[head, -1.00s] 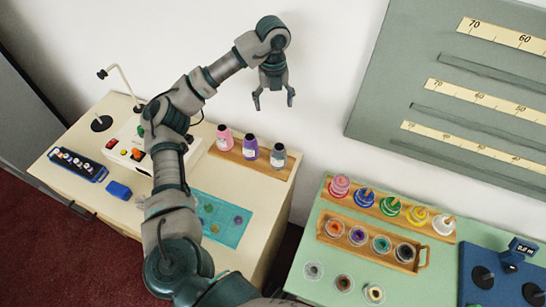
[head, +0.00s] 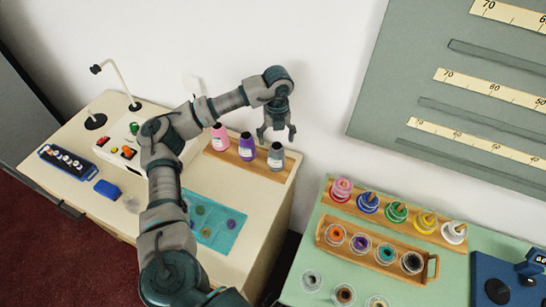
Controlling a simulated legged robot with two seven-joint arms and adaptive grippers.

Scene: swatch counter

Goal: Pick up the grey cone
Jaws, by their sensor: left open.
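The grey cone (head: 276,158) is a grey thread cone with a dark top and a pale label. It stands upright at the right end of a wooden rack (head: 262,171) on the cream cabinet top. My left gripper (head: 276,138) is open and points down, with its fingertips at about the height of the cone's top in the picture. I cannot tell whether the fingers touch the cone. A purple cone (head: 246,148) and a pink cone (head: 220,138) stand to its left on the same rack. My right gripper is not in view.
A teal mat (head: 228,245) with small discs lies in front of the rack. A white device (head: 115,152) with buttons stands left, partly behind my arm. A green table (head: 318,255) at right holds spools and small dishes. The wall is close behind the rack.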

